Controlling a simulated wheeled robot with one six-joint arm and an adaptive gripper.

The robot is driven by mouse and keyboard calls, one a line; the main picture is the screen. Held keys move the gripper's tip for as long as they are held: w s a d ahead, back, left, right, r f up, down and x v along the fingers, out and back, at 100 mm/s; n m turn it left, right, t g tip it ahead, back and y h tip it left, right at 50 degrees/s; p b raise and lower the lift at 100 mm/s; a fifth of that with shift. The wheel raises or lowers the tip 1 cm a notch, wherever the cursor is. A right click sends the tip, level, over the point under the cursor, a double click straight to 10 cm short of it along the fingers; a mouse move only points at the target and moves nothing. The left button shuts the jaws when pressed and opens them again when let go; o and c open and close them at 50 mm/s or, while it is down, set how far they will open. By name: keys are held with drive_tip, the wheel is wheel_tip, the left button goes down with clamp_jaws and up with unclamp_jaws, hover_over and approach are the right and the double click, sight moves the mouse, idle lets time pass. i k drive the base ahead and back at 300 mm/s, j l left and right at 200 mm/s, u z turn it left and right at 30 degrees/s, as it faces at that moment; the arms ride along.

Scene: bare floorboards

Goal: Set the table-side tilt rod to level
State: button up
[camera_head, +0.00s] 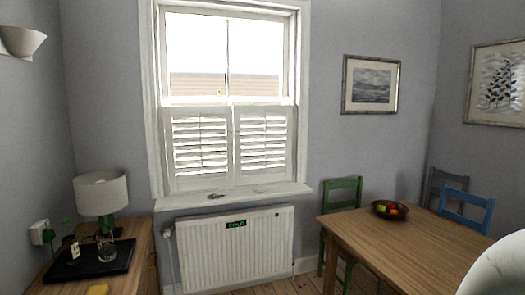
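Half-height white shutters cover the lower part of the window in two panels. The right panel (263,141) is on the side of the wooden dining table (405,245). Its slats show with bright gaps between them, and their exact tilt is hard to tell at this size. The left panel (201,146) has similar slats with bright gaps. I cannot clearly make out a tilt rod on either panel. My gripper is not in view; a rounded white part at the lower right edge may be mine.
A lamp (101,193) stands on the wooden sideboard (140,250) at left. A green chair (342,190) and a fruit bowl (389,210) are at right. Little floor shows.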

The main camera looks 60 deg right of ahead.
sight(248, 120)
drive_tip(key=i+l+z, duration=0.1)
drive_tip(key=z, duration=0.25)
drive_tip(key=i+l+z, duration=0.1)
drive_tip(key=z, duration=0.25)
drive_tip(key=i+z, duration=0.1)
drive_tip(key=z, duration=0.25)
drive_tip(key=i+z, duration=0.4)
drive_tip(key=i, duration=0.4)
drive_tip(key=i+j+z, duration=0.15)
drive_tip(key=i+z, duration=0.25)
drive_tip(key=i, duration=0.4)
drive_tip(key=i+j, duration=0.15)
drive_tip(key=i, duration=0.3)
drive_tip(key=i+j, duration=0.2)
drive_tip(key=i, duration=0.25)
drive_tip(key=i+j, duration=0.15)
drive_tip(key=i, duration=0.25)
drive_tip(key=i+j, duration=0.15)
drive_tip(key=i, duration=0.3)
drive_tip(key=z, duration=0.05)
